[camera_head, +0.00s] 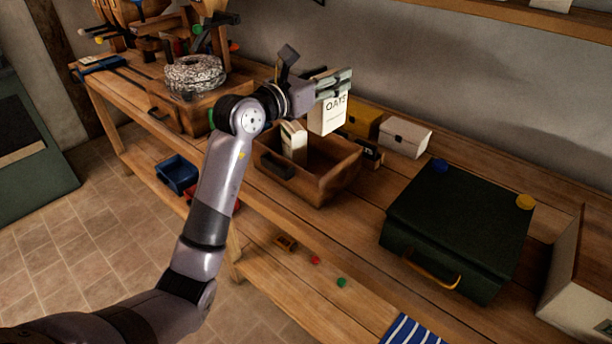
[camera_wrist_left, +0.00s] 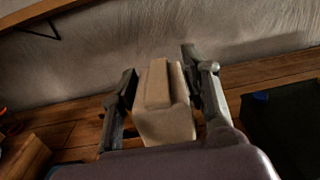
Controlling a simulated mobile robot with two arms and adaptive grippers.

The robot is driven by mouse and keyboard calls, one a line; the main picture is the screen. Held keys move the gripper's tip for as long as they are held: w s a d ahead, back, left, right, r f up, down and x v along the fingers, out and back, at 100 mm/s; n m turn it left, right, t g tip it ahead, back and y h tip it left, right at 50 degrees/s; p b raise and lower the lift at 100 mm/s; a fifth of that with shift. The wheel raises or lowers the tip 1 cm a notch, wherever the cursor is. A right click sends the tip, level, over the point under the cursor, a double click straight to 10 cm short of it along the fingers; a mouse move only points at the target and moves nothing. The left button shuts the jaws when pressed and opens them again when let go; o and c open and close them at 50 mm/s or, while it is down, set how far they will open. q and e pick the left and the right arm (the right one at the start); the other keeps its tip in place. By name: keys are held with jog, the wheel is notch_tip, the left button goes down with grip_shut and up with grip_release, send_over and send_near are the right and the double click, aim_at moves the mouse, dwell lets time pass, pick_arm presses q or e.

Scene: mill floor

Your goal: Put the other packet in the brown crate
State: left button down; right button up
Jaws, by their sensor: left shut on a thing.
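A white packet (camera_head: 328,113) marked OATS is held upright by my left gripper (camera_head: 333,82), which is shut on its top part. The packet is above the back part of the brown crate (camera_head: 323,190) in the head view. In the left wrist view the packet (camera_wrist_left: 164,122) sits between the two fingers of my left gripper (camera_wrist_left: 162,85). Another pale packet (camera_head: 294,143) stands inside the brown crate, at its left side. My right gripper is not in view.
A dark green case (camera_head: 458,223) lies to the right on the wooden bench. A wire coil (camera_head: 194,74) is at the left.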

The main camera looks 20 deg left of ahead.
aim_at(325, 130)
pick_arm(q)
jog(key=shift+w+a+r, duration=0.1)
jog(key=shift+a+r, duration=0.1)
jog(key=shift+r, duration=0.05)
notch_tip(325, 130, down, 13)
jog(key=shift+f, duration=0.2)
notch_tip(325, 130, down, 6)
jog(key=b, duration=0.1)
jog(key=shift+f+b, duration=0.1)
jog(key=shift+b, duration=0.2)
jog(key=c, duration=0.9)
grip_release()
jog(key=v, duration=1.2)
jog(key=shift+b, duration=0.3)
